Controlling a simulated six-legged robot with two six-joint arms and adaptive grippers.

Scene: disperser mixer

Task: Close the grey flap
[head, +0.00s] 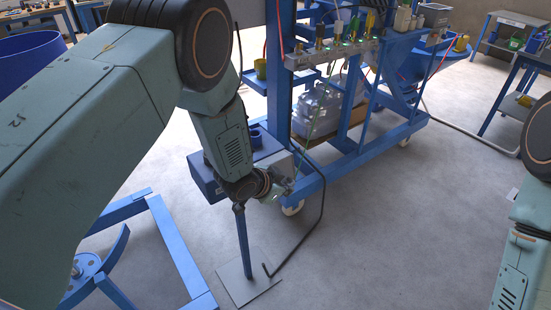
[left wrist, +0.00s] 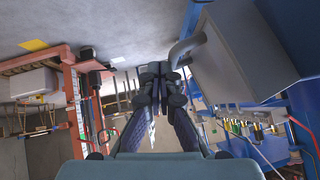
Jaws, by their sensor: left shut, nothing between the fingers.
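A blue box (head: 205,176) stands on a blue post with a square base plate. A small grey panel, seemingly the grey flap (head: 303,158), shows at its right side, partly hidden by my left arm. In the left wrist view a large grey panel (left wrist: 222,58) fills the upper right, with a rounded grey handle-like part at its left edge. My left gripper (head: 284,187) is just in front of and below the flap; its shut, empty fingers (left wrist: 155,75) appear left of the panel. I cannot tell whether they touch it. My right gripper is out of view.
A blue wheeled frame (head: 352,165) with valves and clear containers stands close behind the box. A bent dark rod (head: 318,215) reaches the floor beside the base plate (head: 248,283). A blue floor frame (head: 178,245) lies left.

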